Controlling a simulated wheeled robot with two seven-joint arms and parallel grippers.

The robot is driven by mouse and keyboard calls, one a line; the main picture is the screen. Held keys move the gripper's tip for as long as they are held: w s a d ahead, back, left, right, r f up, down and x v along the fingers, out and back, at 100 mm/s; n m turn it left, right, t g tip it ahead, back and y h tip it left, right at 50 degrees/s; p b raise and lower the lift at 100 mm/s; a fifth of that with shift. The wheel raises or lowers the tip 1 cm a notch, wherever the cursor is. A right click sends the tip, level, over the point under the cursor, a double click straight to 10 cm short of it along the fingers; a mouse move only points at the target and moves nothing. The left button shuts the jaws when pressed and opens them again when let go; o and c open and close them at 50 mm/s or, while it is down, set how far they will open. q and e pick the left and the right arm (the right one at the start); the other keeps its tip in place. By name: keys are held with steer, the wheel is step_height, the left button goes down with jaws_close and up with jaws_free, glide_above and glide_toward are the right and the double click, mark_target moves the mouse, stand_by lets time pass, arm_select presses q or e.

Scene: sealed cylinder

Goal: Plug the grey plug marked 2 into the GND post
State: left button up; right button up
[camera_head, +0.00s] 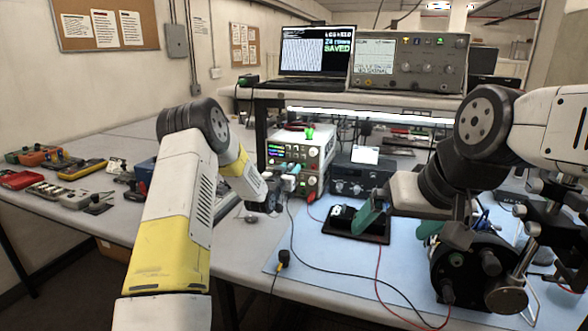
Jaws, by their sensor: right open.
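The bench power supply (299,152) stands under the shelf; its posts are too small and partly covered for me to pick out the GND post. My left gripper (288,184) is at the lower front of this supply, its teal fingertips against or just before the panel. Whether it is shut, or holds a plug, I cannot tell. My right gripper (400,222) is open, with its green fingers apart over the right side of a black tray (372,238). A small black-and-white item (342,213) lies in the tray. I cannot make out a grey plug marked 2.
A red plug (311,197) is near the supply. A yellow-and-black plug (283,258) hangs on a cable at the mat's left edge. A black cylindrical device (470,268) stands at right. Red and black cables cross the blue mat (330,268). Meters (82,169) lie at left.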

mark_target(288, 169)
arm_select(q)
jaws_close()
stand_by(1.3)
steer(key=shift+v, duration=3)
steer(key=s+a+r+n+y, duration=0.3)
steer(key=s+a+y, duration=0.2)
steer(key=s, duration=0.6)
steer(key=shift+s+a+t, duration=0.3)
steer(key=shift+s+a, duration=0.1)
steer(key=shift+a, duration=0.35)
